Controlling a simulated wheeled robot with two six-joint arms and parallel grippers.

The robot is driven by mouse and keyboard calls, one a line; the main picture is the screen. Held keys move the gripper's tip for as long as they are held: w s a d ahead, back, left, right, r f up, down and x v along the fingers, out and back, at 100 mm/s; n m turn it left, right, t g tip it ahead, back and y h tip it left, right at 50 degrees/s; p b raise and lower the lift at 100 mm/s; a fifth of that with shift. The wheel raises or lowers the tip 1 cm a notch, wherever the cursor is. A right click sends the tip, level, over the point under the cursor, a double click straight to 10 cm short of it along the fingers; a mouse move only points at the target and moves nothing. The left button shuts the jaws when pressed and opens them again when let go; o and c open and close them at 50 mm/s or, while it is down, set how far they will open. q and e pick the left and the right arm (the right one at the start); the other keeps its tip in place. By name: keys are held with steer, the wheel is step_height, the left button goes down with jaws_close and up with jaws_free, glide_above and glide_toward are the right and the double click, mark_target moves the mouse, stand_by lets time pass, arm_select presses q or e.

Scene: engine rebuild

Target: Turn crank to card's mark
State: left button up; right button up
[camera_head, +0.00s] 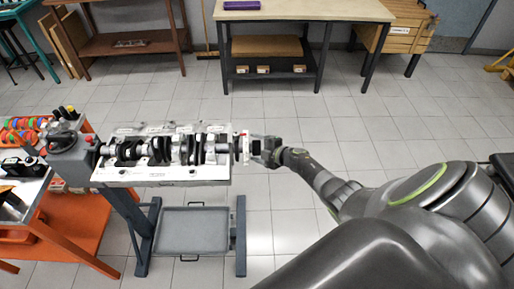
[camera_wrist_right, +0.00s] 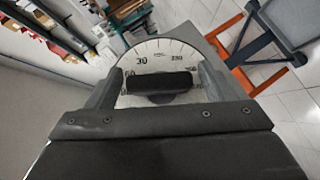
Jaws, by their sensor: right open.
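The crankshaft (camera_head: 168,150) lies along the pale engine block (camera_head: 205,172) on a stand in the head view. A white degree dial (camera_head: 246,147) shows nearly edge-on at its right end. In the right wrist view the dial (camera_wrist_right: 150,52) faces me, with 30, 60 and 330 readable. A dark bar (camera_wrist_right: 160,83) crosses in front of the dial. My right gripper (camera_head: 268,152) is at this end; its open fingers (camera_wrist_right: 160,86) stand on either side of the bar, contact unclear. The dial's lower part is hidden. I cannot pick out the card. My left gripper is out of view.
A grey tray (camera_head: 191,231) sits low between the stand's legs. An orange cart (camera_head: 70,222) with coloured parts stands at the left. A workbench (camera_head: 300,10) and a wooden crate (camera_head: 398,35) stand at the back. The floor between is clear.

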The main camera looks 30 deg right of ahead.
steer(key=shift+s+d+r, duration=0.15)
steer(key=shift+s+r, duration=0.1)
steer(key=shift+s, duration=0.2)
steer(key=p+v, duration=0.2)
steer(key=v, duration=1.4)
steer(key=shift+s+p, duration=0.15)
steer(key=shift+p, duration=0.15)
steer(key=shift+d, duration=0.1)
